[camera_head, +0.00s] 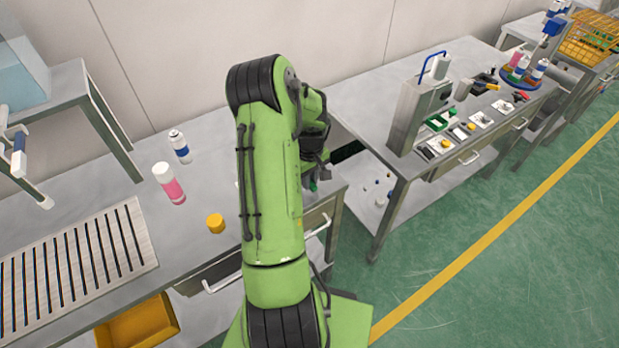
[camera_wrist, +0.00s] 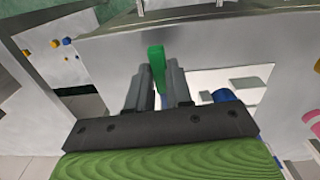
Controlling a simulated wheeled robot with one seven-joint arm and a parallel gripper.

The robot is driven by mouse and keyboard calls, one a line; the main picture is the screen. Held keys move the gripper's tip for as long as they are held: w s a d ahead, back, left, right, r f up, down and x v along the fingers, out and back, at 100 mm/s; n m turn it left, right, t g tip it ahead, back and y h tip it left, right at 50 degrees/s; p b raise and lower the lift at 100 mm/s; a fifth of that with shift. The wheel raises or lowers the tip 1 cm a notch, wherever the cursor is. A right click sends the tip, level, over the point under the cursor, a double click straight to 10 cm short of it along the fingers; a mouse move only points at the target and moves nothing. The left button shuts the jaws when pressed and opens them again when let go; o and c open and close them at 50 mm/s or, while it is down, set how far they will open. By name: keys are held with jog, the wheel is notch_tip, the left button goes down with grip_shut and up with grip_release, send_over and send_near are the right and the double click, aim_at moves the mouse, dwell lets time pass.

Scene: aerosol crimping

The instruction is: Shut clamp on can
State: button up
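In the wrist view my gripper (camera_wrist: 157,75) has its two dark fingers close together with a green handle (camera_wrist: 156,58) between them. The handle looks like the clamp's lever and stands past the fingertips. My fingers appear shut on it. In the head view my gripper (camera_head: 318,168) is over the right end of the near table, largely behind my arm. A bit of green shows just below it. The clamp's body and any can in it are hidden there. A blue round thing (camera_wrist: 222,96) shows right of my fingers in the wrist view; I cannot tell whether it belongs to the can.
A pink can with a white cap (camera_head: 170,184), a white-and-blue can (camera_head: 180,146) and a yellow cap (camera_head: 215,223) stand on the near table (camera_head: 110,188). A slotted plate (camera_head: 75,262) lies at its left. A second table (camera_head: 352,100) with a press (camera_head: 415,110) stands at right.

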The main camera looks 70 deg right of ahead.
grip_shut()
jog(key=shift+w+a+m+b, duration=0.1)
jog(key=shift+w+m+b, duration=0.05)
jog(key=shift+m+b, duration=0.2)
jog(key=shift+a, duration=0.1)
jog(key=o, duration=0.5)
grip_release()
notch_tip(320, 180, up, 16)
jog(key=shift+f+p, duration=0.1)
jog(key=shift+p, duration=0.5)
